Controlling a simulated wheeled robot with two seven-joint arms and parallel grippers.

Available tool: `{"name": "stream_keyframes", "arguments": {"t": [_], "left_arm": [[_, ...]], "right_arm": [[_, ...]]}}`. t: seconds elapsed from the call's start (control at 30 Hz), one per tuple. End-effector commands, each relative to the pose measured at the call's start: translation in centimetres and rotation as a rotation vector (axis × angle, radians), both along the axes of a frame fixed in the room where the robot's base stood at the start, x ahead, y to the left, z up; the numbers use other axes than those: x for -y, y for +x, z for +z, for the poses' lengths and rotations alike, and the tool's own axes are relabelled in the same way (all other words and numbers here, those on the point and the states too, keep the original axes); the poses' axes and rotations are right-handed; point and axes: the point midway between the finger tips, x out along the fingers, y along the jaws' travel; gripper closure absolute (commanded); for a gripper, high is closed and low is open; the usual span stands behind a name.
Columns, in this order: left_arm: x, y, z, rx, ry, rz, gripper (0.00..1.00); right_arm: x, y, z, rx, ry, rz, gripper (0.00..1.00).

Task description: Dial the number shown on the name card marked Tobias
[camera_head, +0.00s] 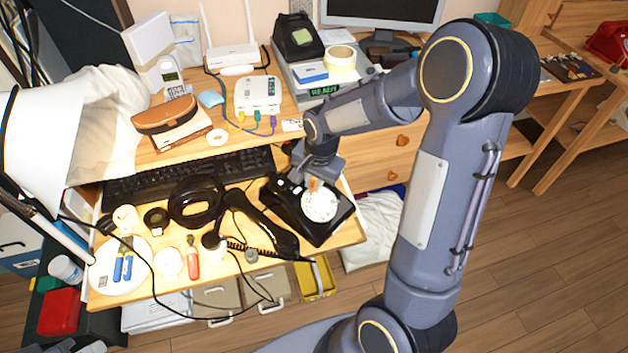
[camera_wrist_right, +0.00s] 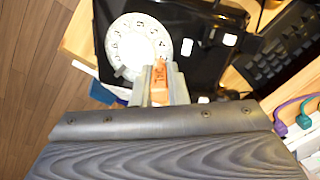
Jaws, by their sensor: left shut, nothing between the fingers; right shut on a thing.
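The black dial phone (camera_head: 321,232) sits at the right end of the lower shelf, with a white numbered dial (camera_head: 320,205). Its black handset (camera_head: 265,222) lies off the phone to the left, with a coiled cord. My right gripper (camera_head: 314,181) is over the dial's upper edge, shut on a small orange piece. In the right wrist view the orange piece (camera_wrist_right: 159,80) is between the fingers at the rim of the dial (camera_wrist_right: 133,42); I cannot tell whether it touches. No name card marked Tobias can be read. My left gripper is not in view.
A keyboard (camera_head: 190,176) lies behind the handset. A black tape ring (camera_head: 196,201), a white plate (camera_head: 120,265) and small tools crowd the left. A white router (camera_head: 233,57) and a box with cables (camera_head: 258,95) stand on the upper desk. Floor is open at right.

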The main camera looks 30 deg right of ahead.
Motion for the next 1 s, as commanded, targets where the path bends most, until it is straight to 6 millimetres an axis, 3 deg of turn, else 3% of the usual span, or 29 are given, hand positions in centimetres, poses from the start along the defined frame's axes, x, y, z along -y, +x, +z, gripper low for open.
{"name": "stream_keyframes", "arguments": {"t": [1.0], "left_arm": [[0.0, 0.0, -0.69, 0.0, 0.0, 0.0, 1.0]], "right_arm": [[-0.08, 0.36, -0.8, 0.0, 0.0, -0.001, 1.0]]}}
